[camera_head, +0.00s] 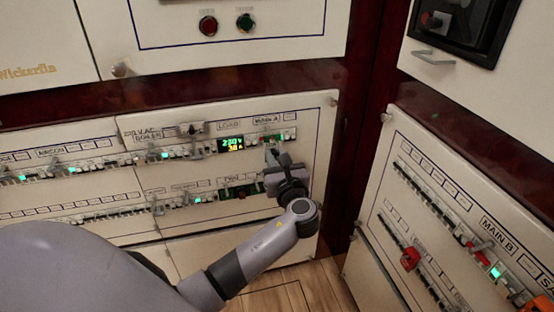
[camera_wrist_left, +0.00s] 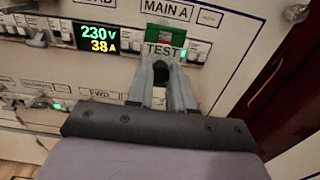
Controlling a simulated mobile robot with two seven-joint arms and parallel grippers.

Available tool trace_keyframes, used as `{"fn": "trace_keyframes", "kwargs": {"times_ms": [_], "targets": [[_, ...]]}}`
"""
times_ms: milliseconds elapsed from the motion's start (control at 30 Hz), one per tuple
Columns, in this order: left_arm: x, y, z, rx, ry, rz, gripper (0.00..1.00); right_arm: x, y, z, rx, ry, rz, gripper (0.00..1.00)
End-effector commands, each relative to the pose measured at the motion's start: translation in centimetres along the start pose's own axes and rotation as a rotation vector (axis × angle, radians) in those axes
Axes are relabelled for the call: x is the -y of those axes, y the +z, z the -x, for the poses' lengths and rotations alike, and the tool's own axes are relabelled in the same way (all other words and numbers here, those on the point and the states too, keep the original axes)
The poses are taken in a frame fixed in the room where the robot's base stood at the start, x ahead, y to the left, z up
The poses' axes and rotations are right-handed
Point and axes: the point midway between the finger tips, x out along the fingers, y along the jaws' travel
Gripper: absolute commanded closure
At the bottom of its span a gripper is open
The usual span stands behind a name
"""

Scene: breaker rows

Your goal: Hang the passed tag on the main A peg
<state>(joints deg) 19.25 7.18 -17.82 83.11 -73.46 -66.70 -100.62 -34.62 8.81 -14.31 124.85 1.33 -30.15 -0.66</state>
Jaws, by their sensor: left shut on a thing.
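My left gripper (camera_head: 272,154) is at the Main A section of the breaker panel, under the MAIN A label (camera_head: 267,120). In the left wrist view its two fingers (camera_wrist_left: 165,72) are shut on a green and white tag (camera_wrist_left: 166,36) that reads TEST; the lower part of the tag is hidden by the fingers. The tag is upright in front of the breaker row, just below the MAIN A label (camera_wrist_left: 167,11). The Main A peg is not visible; the tag or the gripper may cover it. I cannot tell whether the tag touches it. My right gripper is not in view.
A lit meter (camera_wrist_left: 98,38) reading 230 V and 38 A is left of the tag. Breaker switches (camera_wrist_left: 200,50) stick out beside it. A lower breaker row (camera_head: 205,198) runs beneath. At right, an angled panel (camera_head: 440,190) carries the MAIN B row with red parts.

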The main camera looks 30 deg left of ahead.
Motion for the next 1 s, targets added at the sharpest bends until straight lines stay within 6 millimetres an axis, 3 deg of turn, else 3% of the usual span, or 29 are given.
{"fn": "trace_keyframes", "kwargs": {"times_ms": [833, 867, 900, 933, 1000], "targets": [[0.0, 0.1, -2.2, 0.0, 0.001, 0.001, 1.0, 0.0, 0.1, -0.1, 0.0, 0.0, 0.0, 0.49], [0.0, 0.1, -2.2, 0.0, 0.001, 0.001, 0.76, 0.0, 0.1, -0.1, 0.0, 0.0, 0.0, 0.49], [0.0, 0.0, -2.2, 0.0, 0.0, 0.001, 0.63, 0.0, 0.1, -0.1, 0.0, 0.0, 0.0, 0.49], [0.0, 0.0, -2.2, 0.0, 0.0, 0.001, 0.53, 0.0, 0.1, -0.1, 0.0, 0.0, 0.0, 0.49], [0.0, 0.0, -2.2, 0.0, 0.0, 0.001, 0.49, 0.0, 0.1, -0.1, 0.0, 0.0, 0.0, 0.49]]}}
